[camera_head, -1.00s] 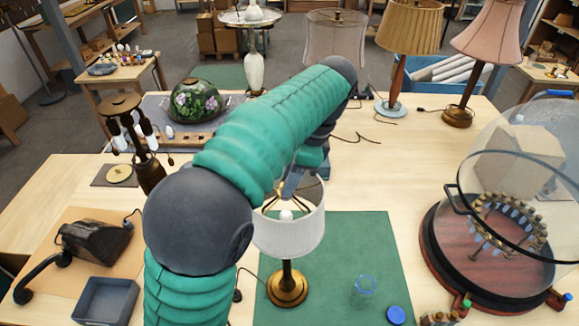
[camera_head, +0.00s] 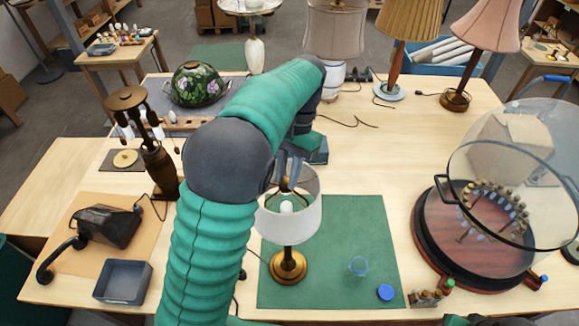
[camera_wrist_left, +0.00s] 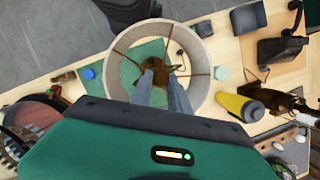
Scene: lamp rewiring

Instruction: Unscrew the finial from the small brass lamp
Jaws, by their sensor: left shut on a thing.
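The small brass lamp stands upright on a green mat (camera_head: 335,235), with a round brass base (camera_head: 288,266) and a white drum shade (camera_head: 289,222). A pale bulb (camera_head: 286,207) shows inside the shade. My left gripper (camera_head: 287,184) comes down from above at the shade's open top. In the left wrist view its fingers (camera_wrist_left: 160,70) reach into the shade ring (camera_wrist_left: 199,99) at the centre, where the spokes meet. They are shut on the finial there, which the fingertips mostly hide. My right gripper is not in view.
A blue round lid (camera_head: 385,292) and a clear cup (camera_head: 358,265) are on the mat. A grey tray (camera_head: 122,282) lies at front left. Taller lamps (camera_head: 403,45) stand behind.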

